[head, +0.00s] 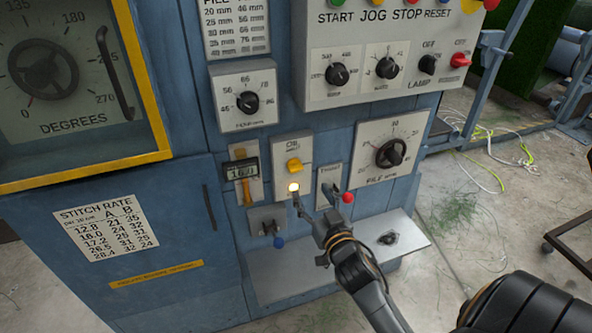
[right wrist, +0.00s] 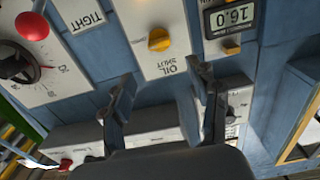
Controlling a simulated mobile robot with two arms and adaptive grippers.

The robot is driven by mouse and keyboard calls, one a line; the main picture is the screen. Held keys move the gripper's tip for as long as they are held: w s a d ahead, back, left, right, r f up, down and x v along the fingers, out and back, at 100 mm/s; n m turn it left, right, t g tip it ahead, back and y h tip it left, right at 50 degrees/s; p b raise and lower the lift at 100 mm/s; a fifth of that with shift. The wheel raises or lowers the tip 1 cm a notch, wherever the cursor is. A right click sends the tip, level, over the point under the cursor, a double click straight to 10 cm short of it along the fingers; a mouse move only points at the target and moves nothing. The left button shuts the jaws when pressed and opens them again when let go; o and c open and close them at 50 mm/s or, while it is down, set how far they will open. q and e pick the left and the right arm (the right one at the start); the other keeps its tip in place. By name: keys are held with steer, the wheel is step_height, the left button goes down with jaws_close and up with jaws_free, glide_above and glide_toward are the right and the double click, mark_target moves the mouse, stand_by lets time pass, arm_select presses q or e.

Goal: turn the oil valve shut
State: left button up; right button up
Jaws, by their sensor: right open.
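The oil valve is a small yellow knob (head: 294,165) on a pale plate (head: 307,149) marked OIL, on the blue machine front. A lit round lamp (head: 293,187) sits below it. In the right wrist view the knob (right wrist: 158,38) appears upside down, with the OIL SHUT lettering (right wrist: 174,66) beside it. My right gripper (head: 313,196) is open and empty, in front of the panel just below the plate. Its two fingers (right wrist: 163,77) are spread apart in the wrist view, the knob beyond their tips and apart from them. My left gripper is not in view.
A digital gauge (head: 241,172) reading 16.0 is left of the plate. A lever with a red ball (head: 348,197) stands close right of my gripper, and a blue-tipped lever (head: 278,242) is below left. A pile dial (head: 391,152) is further right. A grey ledge (head: 300,284) lies below.

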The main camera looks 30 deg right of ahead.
mark_target(298, 170)
steer(key=p+x, duration=0.1)
steer(key=x, duration=0.9)
steer(key=shift+w, duration=0.1)
steer(key=c, duration=1.2)
steer(key=shift+o, duration=0.2)
